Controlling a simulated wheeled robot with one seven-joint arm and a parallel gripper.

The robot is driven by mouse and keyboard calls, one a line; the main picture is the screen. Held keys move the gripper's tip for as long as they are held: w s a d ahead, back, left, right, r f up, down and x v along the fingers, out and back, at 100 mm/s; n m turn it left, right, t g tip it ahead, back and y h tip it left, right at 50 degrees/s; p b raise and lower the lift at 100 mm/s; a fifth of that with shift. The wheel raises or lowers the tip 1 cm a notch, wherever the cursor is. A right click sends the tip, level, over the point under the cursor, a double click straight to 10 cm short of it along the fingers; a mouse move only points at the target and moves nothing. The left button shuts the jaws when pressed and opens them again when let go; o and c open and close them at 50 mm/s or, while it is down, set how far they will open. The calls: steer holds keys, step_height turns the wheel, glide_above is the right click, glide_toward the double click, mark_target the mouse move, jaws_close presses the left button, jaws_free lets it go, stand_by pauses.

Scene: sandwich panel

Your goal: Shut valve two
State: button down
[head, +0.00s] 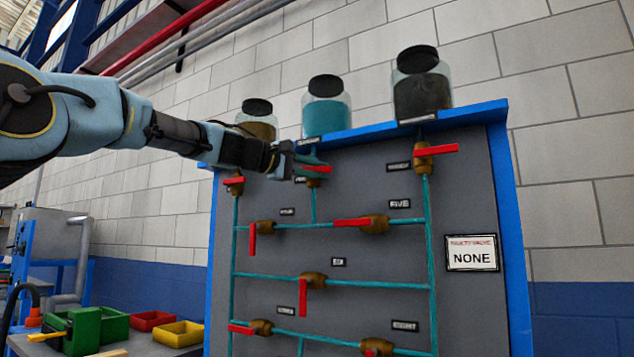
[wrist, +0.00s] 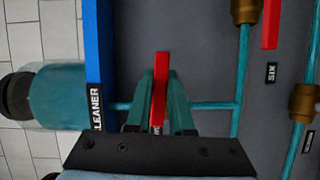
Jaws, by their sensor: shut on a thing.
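My gripper (head: 300,166) is at the top middle valve of the grey panel, below the jar of teal liquid. In the wrist view its two fingers (wrist: 161,108) are shut on that valve's red handle (wrist: 160,85). The handle (head: 319,169) lies across its teal pipe (head: 313,205), which runs down from the jar. The valve body is mostly hidden by the gripper. A small label beside the handle is mostly covered, so I cannot read the valve's name.
Other red-handled valves surround it: top left (head: 234,184), top right (head: 434,152), and several below, with labels including FIVE (head: 399,204) and SIX (wrist: 271,74). Jars (head: 326,105) stand on the blue top ledge. A sign (head: 472,253) reads NONE. Bins (head: 178,334) sit lower left.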

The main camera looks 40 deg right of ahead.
steer(key=shift+n, duration=0.4)
steer(key=shift+r+b, duration=0.2)
steer(key=shift+b, duration=0.1)
steer(key=c, duration=0.8)
jaws_free()
steer(key=shift+a, duration=0.1)
steer(key=shift+w+a+f+b, duration=0.15)
steer(key=shift+a+b, duration=0.15)
steer(key=shift+a, duration=0.05)
steer(key=w+a+b, duration=0.1)
steer(key=a+b, duration=0.3)
steer(key=a, duration=0.5)
steer(key=shift+a, duration=0.4)
steer(key=shift+w, duration=0.1)
